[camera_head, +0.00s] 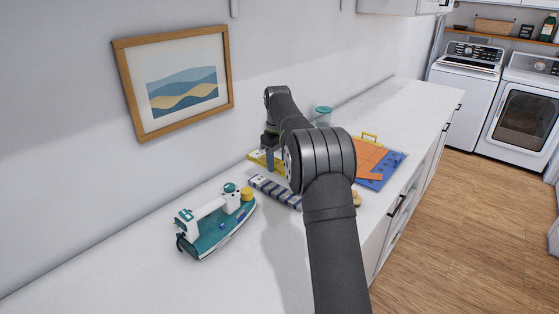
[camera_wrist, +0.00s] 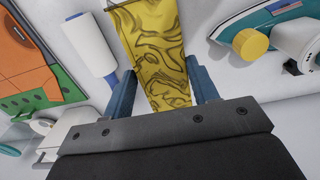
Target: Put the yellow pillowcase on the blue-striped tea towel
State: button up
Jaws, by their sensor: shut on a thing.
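The yellow pillowcase (camera_head: 255,160) shows beside my gripper (camera_head: 271,158), partly hidden by it, towards the wall side of the counter. In the wrist view the patterned yellow pillowcase (camera_wrist: 150,40) lies between the two blue fingers of my gripper (camera_wrist: 160,72), which is shut on it. The blue-striped tea towel (camera_head: 272,189) is a narrow white and dark-blue striped strip on the counter, nearer the camera than the pillowcase. My arm covers its right end. I cannot make out the towel in the wrist view. Whether the pillowcase touches the counter is unclear.
A teal and white iron (camera_head: 215,228) stands left of the towel, with a yellow round thing (camera_head: 247,194) by it. Orange and blue items (camera_head: 378,178) lie right of my arm, and a teal-lidded jar (camera_head: 323,112) stands behind. A white roller (camera_wrist: 90,45) lies near the pillowcase.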

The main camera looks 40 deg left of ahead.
aim_at(278, 190)
jog(key=shift+f, duration=3.7)
jog(key=shift+f, duration=0.8)
jog(key=o, duration=1.1)
notch_tip(278, 190, up, 17)
jog(key=shift+r, duration=0.2)
jog(key=shift+f, duration=0.1)
